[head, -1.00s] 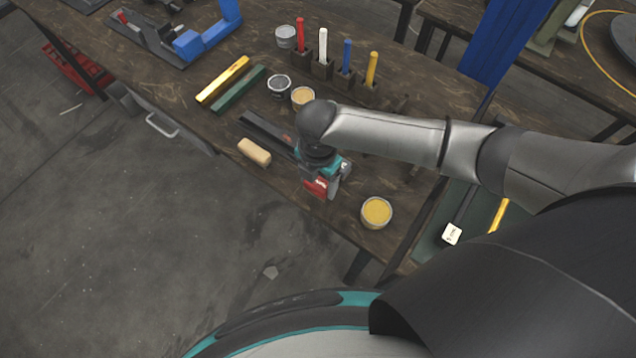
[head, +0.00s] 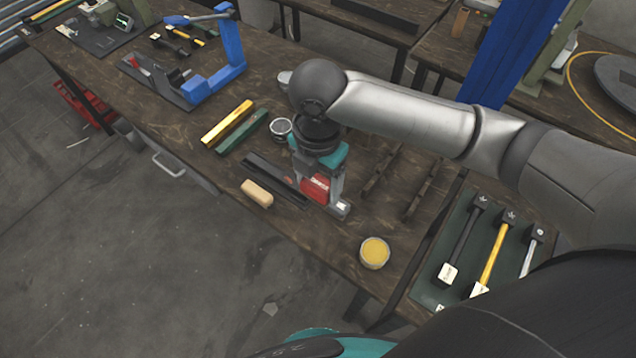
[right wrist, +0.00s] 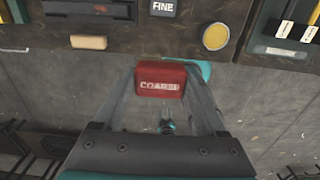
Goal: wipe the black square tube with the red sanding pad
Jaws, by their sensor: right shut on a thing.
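My right gripper (head: 341,207) is in the air to the right of the tube, pointing down. In the right wrist view its fingers are shut on the red sanding pad (right wrist: 160,80), marked COARSE. The pad is apart from the tube. My left gripper is not in view.
A tan block (head: 257,193) lies in front of the tube, and an open yellow tin (head: 374,252) stands right of it. Yellow (head: 227,124) and green (head: 242,133) bars lie beyond. A FINE-marked block (right wrist: 163,7) is near the tube. Hammers lie on a green mat (head: 446,245).

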